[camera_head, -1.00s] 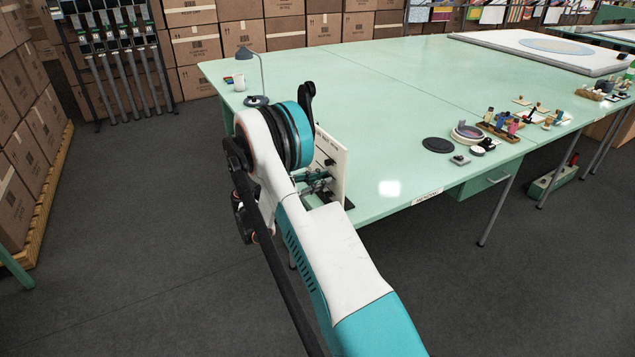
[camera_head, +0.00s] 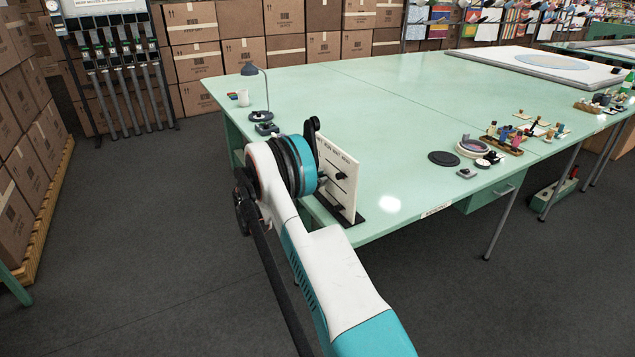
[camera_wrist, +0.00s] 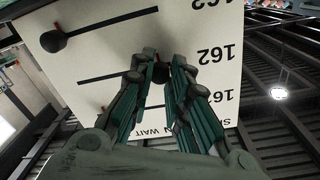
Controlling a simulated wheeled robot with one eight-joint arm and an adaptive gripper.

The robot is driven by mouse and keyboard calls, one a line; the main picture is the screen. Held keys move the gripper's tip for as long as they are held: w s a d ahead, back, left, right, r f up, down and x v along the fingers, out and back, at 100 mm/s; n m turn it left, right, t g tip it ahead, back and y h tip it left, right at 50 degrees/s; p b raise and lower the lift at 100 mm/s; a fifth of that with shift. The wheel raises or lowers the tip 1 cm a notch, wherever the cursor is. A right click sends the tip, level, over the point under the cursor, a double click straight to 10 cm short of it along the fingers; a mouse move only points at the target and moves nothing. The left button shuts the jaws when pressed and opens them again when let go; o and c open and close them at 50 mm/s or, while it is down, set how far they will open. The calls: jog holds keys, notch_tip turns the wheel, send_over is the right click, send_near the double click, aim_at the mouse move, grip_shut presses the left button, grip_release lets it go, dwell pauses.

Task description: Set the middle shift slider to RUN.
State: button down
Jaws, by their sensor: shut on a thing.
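The white slider board (camera_head: 337,180) stands upright on a dark foot at the near left of the green table, and fills much of the wrist view (camera_wrist: 110,60). It has dark slots and rows marked 162; the word WAIT shows near its lower edge. In the wrist view my gripper (camera_wrist: 163,70) is shut on a dark slider knob (camera_wrist: 161,74), at the right end of the middle slot. The fingers hide part of this knob. Another dark knob (camera_wrist: 53,40) sits at the left end of the upper slot. In the head view my arm hides most of the gripper.
A desk lamp (camera_head: 258,90) and mug (camera_head: 243,98) stand behind the board. A black disc (camera_head: 443,158), a round dish (camera_head: 471,146) and small bottles lie to the right. The table's middle is clear. Cartons (camera_head: 190,48) line the back.

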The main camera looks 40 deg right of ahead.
jog(key=shift+w+r, duration=0.1)
jog(key=shift+w, duration=0.1)
jog(key=c, duration=1.5)
grip_release()
jog(key=shift+w, duration=0.1)
jog(key=v, duration=1.2)
